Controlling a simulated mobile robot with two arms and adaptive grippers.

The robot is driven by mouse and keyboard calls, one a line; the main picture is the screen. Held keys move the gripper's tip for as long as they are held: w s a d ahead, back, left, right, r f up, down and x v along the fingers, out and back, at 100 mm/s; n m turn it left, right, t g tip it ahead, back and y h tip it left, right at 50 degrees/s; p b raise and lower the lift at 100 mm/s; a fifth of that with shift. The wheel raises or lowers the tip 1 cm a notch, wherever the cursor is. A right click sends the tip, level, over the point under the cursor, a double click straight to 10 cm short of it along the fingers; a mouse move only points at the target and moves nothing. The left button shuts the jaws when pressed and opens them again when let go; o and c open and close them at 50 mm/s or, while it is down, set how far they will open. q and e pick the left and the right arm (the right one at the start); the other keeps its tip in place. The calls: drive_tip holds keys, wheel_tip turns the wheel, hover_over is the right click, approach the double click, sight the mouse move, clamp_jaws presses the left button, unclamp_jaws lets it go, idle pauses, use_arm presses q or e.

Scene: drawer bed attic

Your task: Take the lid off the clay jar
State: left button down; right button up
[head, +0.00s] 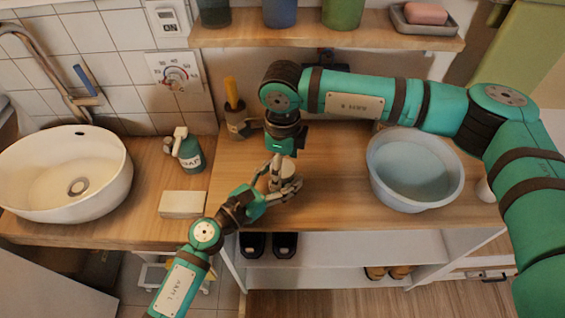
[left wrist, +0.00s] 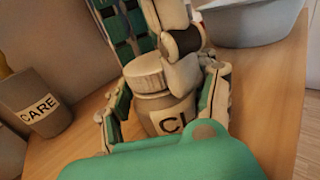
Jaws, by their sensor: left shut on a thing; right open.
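The clay jar (left wrist: 165,115) is a small beige-grey pot with a dark label, partly showing "CL", on the wooden counter. Its pale ridged lid (left wrist: 145,75) sits on top. In the head view the jar (head: 291,185) is partly covered by my grippers. My left gripper (left wrist: 165,110) is shut on the jar's body, one finger on each side. My right gripper (head: 281,165) comes down from above and is open, with its fingers close by the lid. One pale finger shows beside the lid in the left wrist view; whether it touches is unclear.
A jar labelled "CARE" (left wrist: 37,105) stands left of the clay jar in the wrist view. A blue-grey basin (head: 414,170) is on the right of the counter. A soap bottle (head: 188,152), a pale block (head: 182,204) and a white sink (head: 65,172) are left. A shelf (head: 390,37) hangs above.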

wheel_tip(320, 180, up, 4)
drive_tip(key=shift+r, duration=0.2)
drive_tip(key=shift+c, duration=0.2)
drive_tip(key=m, duration=0.1)
drive_tip(key=r+m, duration=0.1)
drive_tip(key=m, duration=0.2)
drive_tip(key=shift+r, duration=0.35)
drive_tip(key=m, duration=0.2)
drive_tip(key=r+m, duration=0.1)
drive_tip(key=m, duration=0.2)
drive_tip(key=shift+r+m, duration=0.3)
drive_tip(key=shift+r, duration=0.05)
drive_tip(key=shift+f, duration=0.1)
wheel_tip(320, 180, down, 8)
drive_tip(key=shift+r, duration=0.15)
